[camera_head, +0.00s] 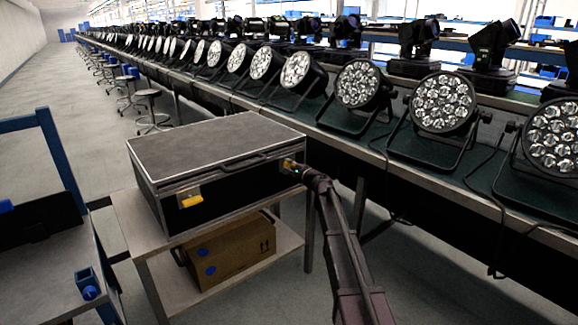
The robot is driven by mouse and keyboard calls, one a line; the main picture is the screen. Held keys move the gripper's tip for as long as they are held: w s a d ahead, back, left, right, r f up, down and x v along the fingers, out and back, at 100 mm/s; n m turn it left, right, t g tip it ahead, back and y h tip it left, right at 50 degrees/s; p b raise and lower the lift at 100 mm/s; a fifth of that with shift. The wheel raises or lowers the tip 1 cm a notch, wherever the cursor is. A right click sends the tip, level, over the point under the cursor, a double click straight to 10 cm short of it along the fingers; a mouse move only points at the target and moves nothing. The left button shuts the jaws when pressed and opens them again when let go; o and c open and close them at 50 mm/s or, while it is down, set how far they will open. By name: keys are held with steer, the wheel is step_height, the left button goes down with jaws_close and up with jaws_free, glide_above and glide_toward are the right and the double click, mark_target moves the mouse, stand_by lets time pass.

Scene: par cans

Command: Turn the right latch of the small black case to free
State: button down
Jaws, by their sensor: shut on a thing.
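The small black case (215,146) stands closed on a small table, with a grey lid and silver edges. Its left latch (191,199) shows yellow on the front face. The right latch (288,164) shows a bit of yellow near the front's right end. My gripper (296,168) is at the right latch, coming in from the lower right, and is shut on it. The fingertips are small and dark here, and they partly hide the latch, so its turn angle cannot be read. A handle (243,162) lies along the front between the latches.
The small table (135,227) has a lower shelf holding a cardboard box (229,251). A long bench with several par cans (443,102) runs close behind and right of the case. A blue-framed cart (50,296) stands at the left. Stools (148,93) line the aisle.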

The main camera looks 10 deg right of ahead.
steer(key=shift+f+n+b, duration=0.15)
steer(key=shift+f+n, duration=0.05)
steer(key=shift+n, duration=0.95)
steer(key=shift+f+n+b, duration=0.15)
steer(key=shift+n, duration=1)
steer(key=c, duration=0.6)
jaws_free()
steer(key=shift+a, duration=0.1)
steer(key=shift+s, duration=0.1)
steer(key=v, duration=1.2)
